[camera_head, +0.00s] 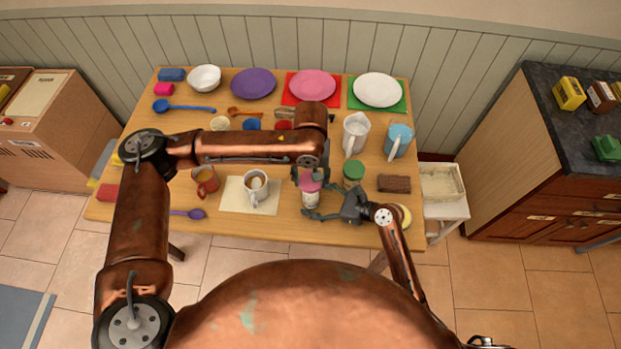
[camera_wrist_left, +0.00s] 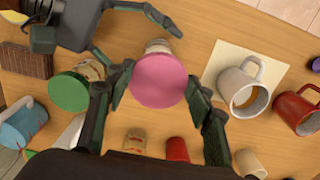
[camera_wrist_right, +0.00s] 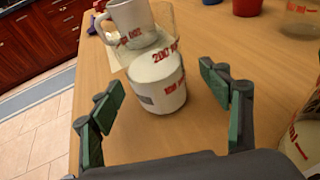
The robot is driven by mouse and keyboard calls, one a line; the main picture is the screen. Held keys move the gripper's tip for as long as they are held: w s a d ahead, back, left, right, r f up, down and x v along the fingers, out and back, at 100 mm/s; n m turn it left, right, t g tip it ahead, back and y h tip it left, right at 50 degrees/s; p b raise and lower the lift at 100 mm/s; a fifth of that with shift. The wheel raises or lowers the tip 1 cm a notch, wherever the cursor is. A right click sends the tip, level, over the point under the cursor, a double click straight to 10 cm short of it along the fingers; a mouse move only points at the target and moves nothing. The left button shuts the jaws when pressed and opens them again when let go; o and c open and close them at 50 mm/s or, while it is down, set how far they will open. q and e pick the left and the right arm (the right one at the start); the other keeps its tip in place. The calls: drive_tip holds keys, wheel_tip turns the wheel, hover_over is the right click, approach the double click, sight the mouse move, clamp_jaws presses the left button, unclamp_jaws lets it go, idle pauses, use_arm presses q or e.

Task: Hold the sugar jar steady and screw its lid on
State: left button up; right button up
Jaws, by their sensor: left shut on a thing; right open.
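The sugar jar (camera_head: 310,199) is a small whitish jar with red lettering, upright near the table's front edge. It shows between my right fingers in the right wrist view (camera_wrist_right: 158,85). The pink lid (camera_wrist_left: 158,80) is shut between my left gripper's fingers (camera_wrist_left: 160,92), over the jar in the head view (camera_head: 311,183). I cannot tell whether lid and jar touch. In the left wrist view the lid covers most of the jar. My right gripper (camera_wrist_right: 170,105) is open, a finger on either side of the jar, with visible gaps.
A white mug (camera_head: 255,186) on a cream mat stands left of the jar. A green-lidded jar (camera_head: 353,170) and a brown block (camera_head: 394,183) stand to the right. An orange-red mug (camera_head: 205,181) is farther left. Plates, cups and jugs fill the back.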

drive_tip(key=c, duration=1.1)
idle(0.4)
